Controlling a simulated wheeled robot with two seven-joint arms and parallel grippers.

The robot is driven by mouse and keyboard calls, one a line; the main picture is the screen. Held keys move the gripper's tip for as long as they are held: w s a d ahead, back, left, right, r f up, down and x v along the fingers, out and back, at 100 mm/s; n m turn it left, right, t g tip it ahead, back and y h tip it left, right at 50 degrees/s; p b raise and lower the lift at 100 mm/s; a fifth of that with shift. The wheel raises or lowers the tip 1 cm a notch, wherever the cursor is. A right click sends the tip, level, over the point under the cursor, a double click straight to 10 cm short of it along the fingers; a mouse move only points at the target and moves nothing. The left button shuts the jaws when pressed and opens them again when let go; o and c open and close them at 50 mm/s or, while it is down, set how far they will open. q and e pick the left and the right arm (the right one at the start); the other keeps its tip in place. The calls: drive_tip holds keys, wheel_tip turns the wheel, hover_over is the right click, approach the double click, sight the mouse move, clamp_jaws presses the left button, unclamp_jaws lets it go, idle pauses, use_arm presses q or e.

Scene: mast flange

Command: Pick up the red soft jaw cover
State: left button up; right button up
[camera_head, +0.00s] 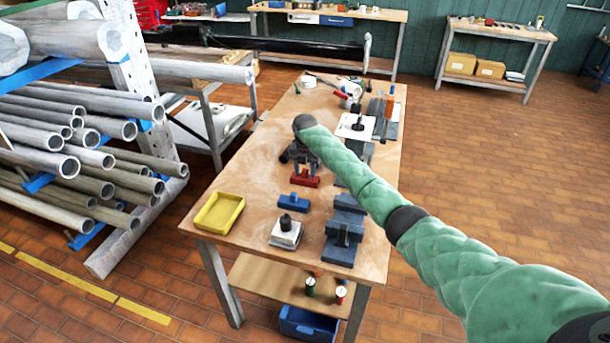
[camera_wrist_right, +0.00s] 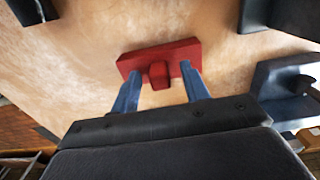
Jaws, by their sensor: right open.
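The red soft jaw cover (camera_head: 305,178) lies on the workbench top, just in front of my right gripper (camera_head: 300,166) in the head view. In the right wrist view, the red cover (camera_wrist_right: 185,54) is a flat bar with a small block at its middle. My right gripper (camera_wrist_right: 160,88) is open, with its two blue fingers apart and nothing held. The fingertips point at the cover and overlap its near edge in the picture, with the block between them. I cannot tell how far the tips are above it. My left gripper is not in view.
A blue part (camera_head: 293,202) similar to the red one lies nearby. A yellow tray (camera_head: 217,228), a block with a black knob (camera_head: 286,234) and a blue-grey vise (camera_head: 343,232) stand toward the bench front. Bare bench top (camera_head: 245,170) lies left of the gripper.

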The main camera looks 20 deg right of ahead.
drive_tip(key=shift+f, duration=0.35)
clamp_jaws()
drive_tip(key=shift+r, duration=0.2)
